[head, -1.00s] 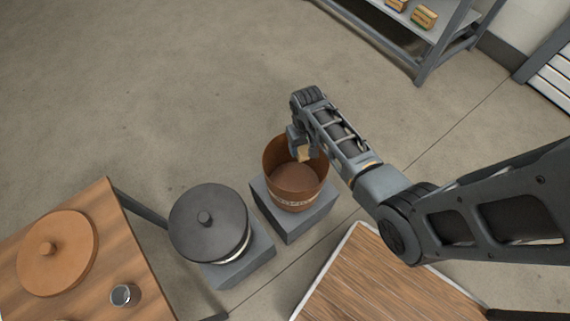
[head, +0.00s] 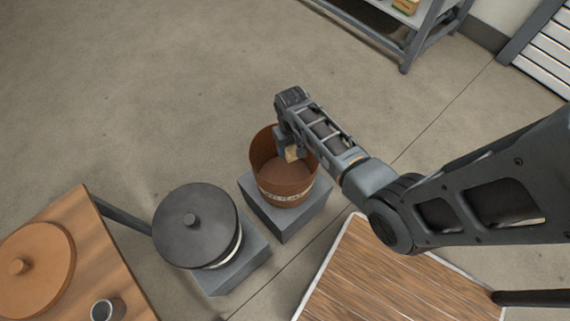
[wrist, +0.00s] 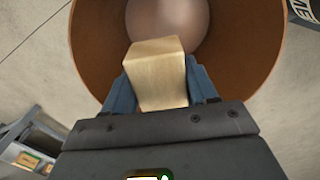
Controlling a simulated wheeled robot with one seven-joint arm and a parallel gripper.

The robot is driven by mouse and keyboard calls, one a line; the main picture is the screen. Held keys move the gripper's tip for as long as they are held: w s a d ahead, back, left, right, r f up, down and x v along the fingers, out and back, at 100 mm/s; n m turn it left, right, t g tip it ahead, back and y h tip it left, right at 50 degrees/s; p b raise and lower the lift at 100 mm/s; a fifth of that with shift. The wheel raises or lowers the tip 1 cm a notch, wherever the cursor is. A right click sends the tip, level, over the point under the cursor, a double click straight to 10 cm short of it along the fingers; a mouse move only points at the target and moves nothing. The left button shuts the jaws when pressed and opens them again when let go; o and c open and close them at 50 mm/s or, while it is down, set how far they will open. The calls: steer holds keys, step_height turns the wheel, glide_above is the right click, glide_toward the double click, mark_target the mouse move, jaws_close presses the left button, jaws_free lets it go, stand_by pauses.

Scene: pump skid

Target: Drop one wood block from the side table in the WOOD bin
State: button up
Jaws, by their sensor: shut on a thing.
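A light wood block (wrist: 157,72) is between the fingers of my gripper (wrist: 163,88) in the wrist view, with the brown bin's inside behind it. In the head view the block (head: 292,154) shows small under my gripper (head: 289,150), at the bin's mouth. The open brown bin (head: 285,194) stands on a grey block and has a pale label band, too small to read. Its floor looks empty where it shows. My gripper is shut on the block.
A bin with a dark knobbed lid (head: 196,225) stands on a grey block to the left. A wooden table (head: 85,235) at lower left holds a round brown lid (head: 35,268) and a metal cup (head: 107,309). A wood-topped table (head: 395,275) is at lower right. A grey shelf (head: 425,35) is at the back.

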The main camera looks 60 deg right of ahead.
steer(key=o, duration=1.2)
steer(key=shift+c, duration=0.2)
step_height(320, 180, up, 8)
steer(key=shift+f+p, duration=0.1)
steer(key=shift+p, duration=0.35)
